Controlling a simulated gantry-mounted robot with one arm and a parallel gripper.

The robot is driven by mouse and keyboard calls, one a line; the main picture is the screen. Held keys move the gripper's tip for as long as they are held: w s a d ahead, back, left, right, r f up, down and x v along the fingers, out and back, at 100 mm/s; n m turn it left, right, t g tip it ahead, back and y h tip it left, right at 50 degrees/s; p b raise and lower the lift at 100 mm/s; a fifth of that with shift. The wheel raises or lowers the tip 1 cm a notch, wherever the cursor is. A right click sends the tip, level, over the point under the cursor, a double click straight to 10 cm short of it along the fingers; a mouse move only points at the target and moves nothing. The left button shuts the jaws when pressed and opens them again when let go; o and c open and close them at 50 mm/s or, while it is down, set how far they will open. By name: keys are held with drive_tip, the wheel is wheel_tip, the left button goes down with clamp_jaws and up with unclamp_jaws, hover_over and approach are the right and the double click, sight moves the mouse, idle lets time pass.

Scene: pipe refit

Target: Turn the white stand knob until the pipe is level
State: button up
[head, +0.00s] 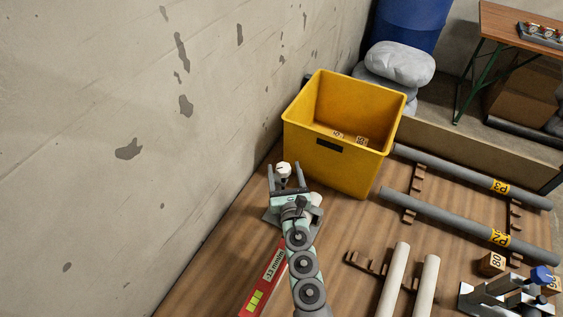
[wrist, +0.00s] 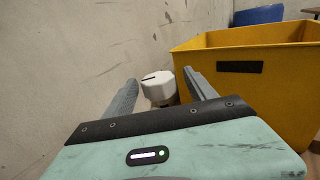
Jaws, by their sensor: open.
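The white knob (head: 283,169) is near the wall, in front of the yellow bin. In the wrist view the white knob (wrist: 158,87) has a dark mark across its top and stands between and beyond the fingertips. My gripper (head: 284,167) is open, with one finger on each side of the knob; contact cannot be told. Its fingers also show in the wrist view (wrist: 160,77). A red level (head: 263,284) reads about -13 mm/m and lies slanted left of my arm. The stand and the pipe under the level are mostly hidden by my arm.
The yellow bin (head: 328,164) stands close to the right of my gripper, and the wall (head: 120,100) is close on the left. Grey pipes (head: 460,222) and pale pipes (head: 395,280) lie on wooden racks at right. A blue-knobbed stand (head: 510,286) is at lower right.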

sight(282, 163)
drive_tip(key=shift+w+a+b, duration=0.2)
drive_tip(key=shift+w, duration=0.8)
drive_tip(key=shift+w+a+b, duration=0.15)
drive_tip(key=shift+w+a, duration=0.05)
drive_tip(key=shift+w, duration=0.8)
drive_tip(key=shift+c, duration=0.3)
drive_tip(key=c, duration=1.3)
